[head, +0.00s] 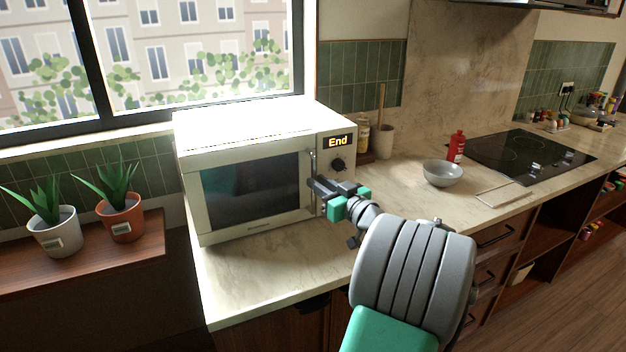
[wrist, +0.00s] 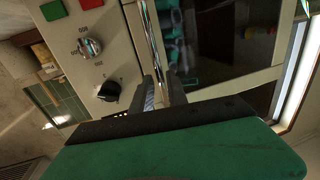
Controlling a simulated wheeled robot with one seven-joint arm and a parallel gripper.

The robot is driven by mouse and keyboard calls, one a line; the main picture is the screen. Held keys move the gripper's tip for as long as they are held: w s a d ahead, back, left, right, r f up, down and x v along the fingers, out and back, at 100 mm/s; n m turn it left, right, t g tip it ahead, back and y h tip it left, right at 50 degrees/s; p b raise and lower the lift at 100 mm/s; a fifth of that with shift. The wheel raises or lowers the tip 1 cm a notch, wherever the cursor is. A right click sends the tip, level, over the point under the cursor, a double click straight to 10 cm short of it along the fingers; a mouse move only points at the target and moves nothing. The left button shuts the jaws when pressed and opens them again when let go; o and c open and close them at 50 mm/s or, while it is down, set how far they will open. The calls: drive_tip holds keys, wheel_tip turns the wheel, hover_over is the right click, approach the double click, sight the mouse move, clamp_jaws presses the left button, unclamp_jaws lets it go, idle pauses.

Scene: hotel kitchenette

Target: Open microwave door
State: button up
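The white microwave (head: 255,125) stands on the counter with its dark-windowed door (head: 255,190) shut. Its display reads "End". The upright metal door handle (head: 313,165) is at the door's right edge, beside the control panel. My gripper (head: 318,186) is at the handle's lower part. In the wrist view, the two dark fingers (wrist: 160,90) are a small gap apart, and the shiny handle (wrist: 152,40) runs down to between their tips. Whether the fingers press on the handle cannot be made out. The dark knob (wrist: 108,92) is left of the fingers.
A grey bowl (head: 442,173), a red bottle (head: 456,146) and a utensil pot (head: 382,140) stand right of the microwave. A black cooktop (head: 525,157) is farther right. Two potted plants (head: 121,217) sit on a lower wooden shelf at left. The counter before the door is clear.

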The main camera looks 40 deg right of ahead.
drive_tip(key=w, duration=0.3)
drive_tip(key=shift+d, duration=0.1)
drive_tip(key=shift+c, duration=0.5)
drive_tip(key=shift+s, duration=0.1)
clamp_jaws()
idle(0.7)
